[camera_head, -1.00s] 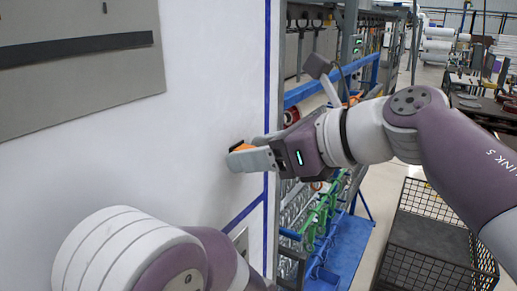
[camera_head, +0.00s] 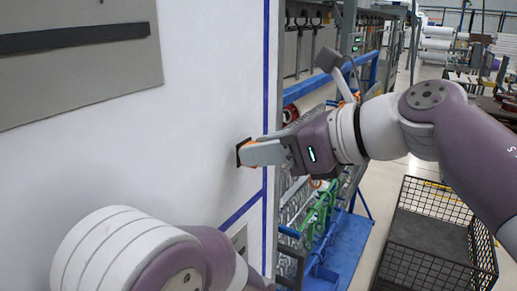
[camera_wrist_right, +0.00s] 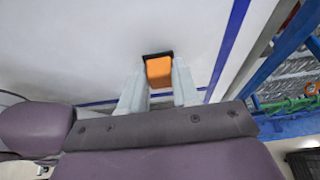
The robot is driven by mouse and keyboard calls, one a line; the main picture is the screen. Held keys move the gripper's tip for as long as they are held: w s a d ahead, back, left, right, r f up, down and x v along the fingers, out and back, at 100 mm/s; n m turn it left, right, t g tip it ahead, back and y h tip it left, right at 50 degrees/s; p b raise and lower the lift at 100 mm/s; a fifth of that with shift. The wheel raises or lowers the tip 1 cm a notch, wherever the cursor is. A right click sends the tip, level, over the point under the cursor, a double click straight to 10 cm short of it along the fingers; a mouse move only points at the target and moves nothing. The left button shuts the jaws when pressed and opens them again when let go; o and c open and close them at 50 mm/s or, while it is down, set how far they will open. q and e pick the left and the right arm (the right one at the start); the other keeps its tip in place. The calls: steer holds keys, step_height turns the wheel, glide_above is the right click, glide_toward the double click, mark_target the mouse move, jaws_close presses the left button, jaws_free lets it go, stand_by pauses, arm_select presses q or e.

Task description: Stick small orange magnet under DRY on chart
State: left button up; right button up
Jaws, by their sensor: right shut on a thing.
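The small orange magnet (camera_wrist_right: 159,71) sits between the fingertips of my right gripper (camera_wrist_right: 158,84) in the right wrist view. A dark backing shows along its far edge, toward the white board. No DRY label is readable. My left arm shows at the bottom, but its gripper is out of view.
A grey panel with a black strip (camera_head: 75,38) is on the board's upper left. Blue lines (camera_head: 266,90) run along the board's right side. A black wire basket (camera_head: 435,235) stands on the floor at right. A blue rack (camera_head: 335,255) stands beside the board.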

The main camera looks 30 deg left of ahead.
steer(key=shift+s+d+b, duration=0.2)
steer(key=shift+d+b, duration=0.85)
steer(key=shift+d, duration=1.75)
